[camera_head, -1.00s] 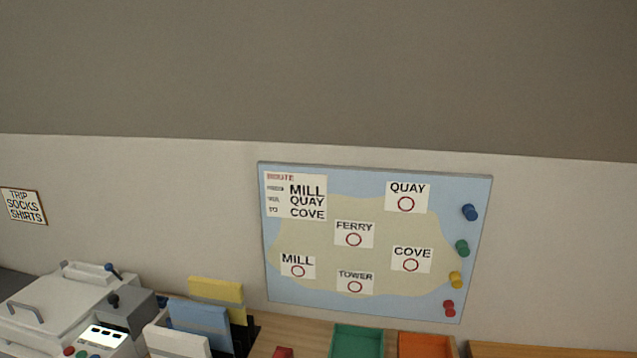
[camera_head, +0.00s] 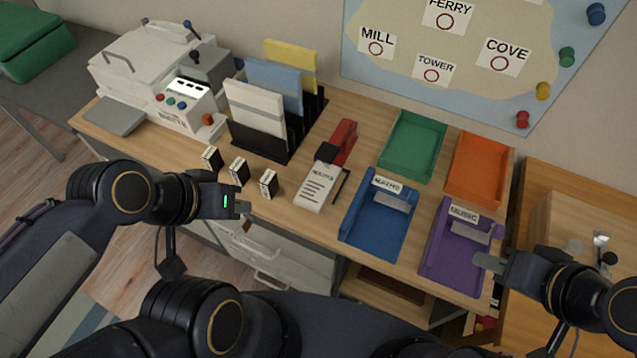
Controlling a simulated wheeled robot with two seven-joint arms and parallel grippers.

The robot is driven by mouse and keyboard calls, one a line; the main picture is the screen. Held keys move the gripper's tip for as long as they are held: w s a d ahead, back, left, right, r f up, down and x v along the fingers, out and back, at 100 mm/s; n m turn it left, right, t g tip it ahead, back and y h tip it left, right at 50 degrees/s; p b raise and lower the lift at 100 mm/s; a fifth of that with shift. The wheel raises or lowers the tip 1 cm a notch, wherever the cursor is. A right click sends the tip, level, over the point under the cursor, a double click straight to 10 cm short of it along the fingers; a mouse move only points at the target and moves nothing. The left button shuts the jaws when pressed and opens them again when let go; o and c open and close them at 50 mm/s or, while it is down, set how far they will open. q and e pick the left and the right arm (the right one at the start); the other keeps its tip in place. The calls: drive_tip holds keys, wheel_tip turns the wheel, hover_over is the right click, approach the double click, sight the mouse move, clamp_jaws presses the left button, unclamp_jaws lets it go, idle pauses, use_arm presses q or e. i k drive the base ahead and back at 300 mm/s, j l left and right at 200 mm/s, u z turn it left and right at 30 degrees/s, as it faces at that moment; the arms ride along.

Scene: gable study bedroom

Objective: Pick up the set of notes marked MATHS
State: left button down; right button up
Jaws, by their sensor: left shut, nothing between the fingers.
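A white set of notes (camera_head: 316,190) lies on the wooden desk; its heading is too small to read surely. A blue tray (camera_head: 372,240) carries a label that looks like MATHS (camera_head: 388,185). A purple tray (camera_head: 450,262) to its right carries a label that reads MUSIC (camera_head: 463,215). My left gripper (camera_head: 243,208) is shut and empty at the desk's front edge, left of the notes and apart from them. My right gripper (camera_head: 485,262) is at the purple tray's right side; its jaws are not clear.
A red and black tool (camera_head: 343,142) and a dark pen-like item (camera_head: 341,186) lie by the notes. Three small labelled blocks (camera_head: 238,171) stand near my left gripper. A folder rack (camera_head: 264,140), a white machine (camera_head: 150,75), a green tray (camera_head: 412,147) and an orange tray (camera_head: 477,170) stand behind.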

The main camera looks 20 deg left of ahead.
sight(312, 196)
drive_tip(key=k+j, duration=0.1)
drive_tip(key=j, duration=0.25)
drive_tip(key=k+j, duration=0.15)
drive_tip(key=j, duration=0.2)
drive_tip(key=k+j, duration=0.1)
drive_tip(key=j, duration=0.25)
drive_tip(key=k+j, duration=0.15)
drive_tip(key=j, duration=0.2)
drive_tip(key=k+j+z, duration=0.1)
drive_tip(key=j, duration=0.25)
drive_tip(key=i+j, duration=0.7)
drive_tip(key=j, duration=0.15)
drive_tip(key=z, duration=0.05)
